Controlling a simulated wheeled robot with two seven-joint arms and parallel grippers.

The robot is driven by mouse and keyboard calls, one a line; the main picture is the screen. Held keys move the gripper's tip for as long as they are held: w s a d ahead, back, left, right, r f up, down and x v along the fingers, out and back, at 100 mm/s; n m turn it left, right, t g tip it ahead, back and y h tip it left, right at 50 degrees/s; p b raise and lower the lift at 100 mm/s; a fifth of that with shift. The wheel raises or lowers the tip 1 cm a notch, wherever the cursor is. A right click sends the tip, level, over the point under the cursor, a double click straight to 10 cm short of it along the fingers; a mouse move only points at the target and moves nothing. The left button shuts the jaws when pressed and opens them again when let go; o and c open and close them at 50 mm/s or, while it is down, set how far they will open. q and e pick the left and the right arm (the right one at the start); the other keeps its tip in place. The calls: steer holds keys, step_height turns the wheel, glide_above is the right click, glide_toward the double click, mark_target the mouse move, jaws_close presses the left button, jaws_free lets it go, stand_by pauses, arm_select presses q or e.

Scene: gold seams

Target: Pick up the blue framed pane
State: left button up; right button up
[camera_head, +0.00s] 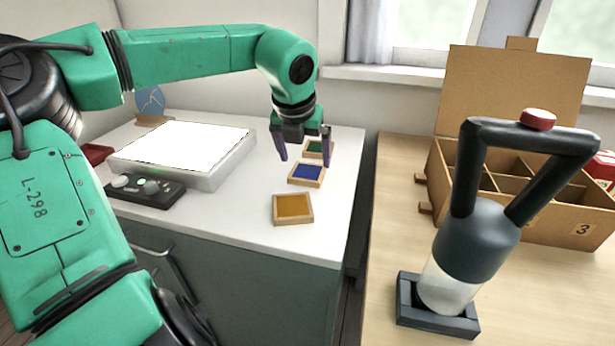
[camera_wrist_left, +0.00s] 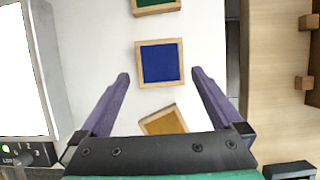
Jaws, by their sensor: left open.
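The blue framed pane (camera_head: 306,174) lies flat on the white counter, a blue square in a light wooden frame. It also shows in the left wrist view (camera_wrist_left: 160,63), just ahead of and between the fingers. My left gripper (camera_head: 305,150) is open and empty above it; its purple fingers (camera_wrist_left: 160,78) are spread wider than the frame. An amber framed pane (camera_head: 292,208) lies nearer the front of the counter. A green framed pane (camera_head: 317,148) lies behind the blue one, partly hidden by a finger. My right gripper is not in view.
A white light panel (camera_head: 230,168) and a dark control box with knobs (camera_head: 146,191) stand left of the panes. Across a gap, a wooden table (camera_head: 394,215) holds a compartmented cardboard box (camera_head: 572,225) and a dark-handled device (camera_head: 480,240).

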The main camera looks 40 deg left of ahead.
mark_target(307, 171)
arm_select(q)
steer(key=x, duration=0.4)
steer(key=shift+w+a+f, duration=0.1)
steer(key=shift+w+f, duration=0.1)
steer(key=shift+f, duration=0.1)
steer(key=shift+s+r, duration=0.1)
steer(key=c, duration=1.1)
